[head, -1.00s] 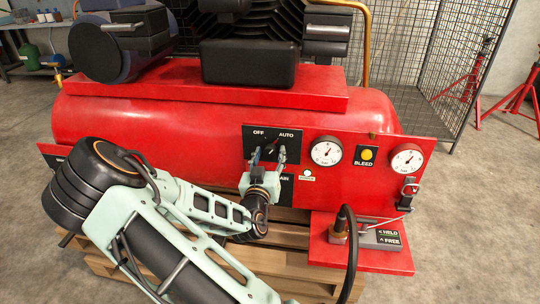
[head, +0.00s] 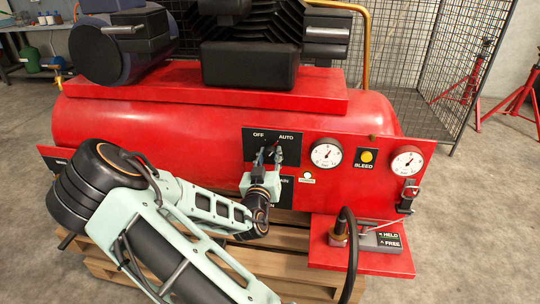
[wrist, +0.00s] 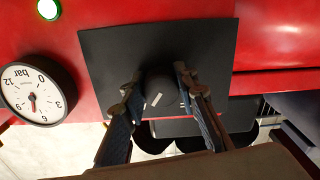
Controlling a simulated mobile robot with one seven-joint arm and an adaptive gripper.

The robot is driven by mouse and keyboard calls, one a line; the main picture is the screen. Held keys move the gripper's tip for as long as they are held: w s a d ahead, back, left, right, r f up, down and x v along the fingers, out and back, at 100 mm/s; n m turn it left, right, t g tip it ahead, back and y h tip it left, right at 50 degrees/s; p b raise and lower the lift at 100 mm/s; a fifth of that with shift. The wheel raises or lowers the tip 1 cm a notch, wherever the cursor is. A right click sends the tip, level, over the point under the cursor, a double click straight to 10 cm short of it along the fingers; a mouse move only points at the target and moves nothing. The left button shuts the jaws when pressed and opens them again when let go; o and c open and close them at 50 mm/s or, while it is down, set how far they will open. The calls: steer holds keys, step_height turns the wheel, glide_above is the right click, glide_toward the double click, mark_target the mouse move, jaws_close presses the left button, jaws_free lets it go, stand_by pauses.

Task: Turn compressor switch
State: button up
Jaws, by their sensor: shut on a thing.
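The compressor switch is a dark round knob (wrist: 160,90) with a short white pointer mark, on a black plate (head: 249,152) labelled OFF at left and AUTO at right. The plate is on the red compressor's front panel. My gripper (head: 268,152) is in front of the plate, and its two fingers are closed on either side of the knob. In the wrist view my gripper (wrist: 160,93) has one finger to the left and one to the right of the knob. In the head view the fingers mostly cover the knob, so its exact setting is hard to tell.
Right of the plate are a small green lamp (head: 307,177), a gauge (head: 326,153), a yellow BLEED button (head: 367,156) and a second gauge (head: 406,161). A red shelf (head: 345,262) with a black hose juts out at lower right. A wire cage (head: 415,60) stands behind.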

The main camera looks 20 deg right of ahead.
steer(key=shift+n, duration=0.3)
steer(key=n+p, duration=0.1)
steer(key=n, duration=0.2)
steer(key=shift+r, duration=0.1)
steer(key=n+p, duration=0.1)
steer(key=n, duration=0.2)
steer(key=shift+n, duration=0.3)
steer(key=n+p, duration=0.1)
steer(key=n, duration=0.5)
steer(key=shift+s+d+p, duration=0.1)
steer(key=shift+d+p, duration=0.05)
steer(key=shift+p, duration=0.15)
steer(key=shift+n, duration=0.4)
steer(key=o, duration=1.2)
steer(key=shift+c, duration=0.2)
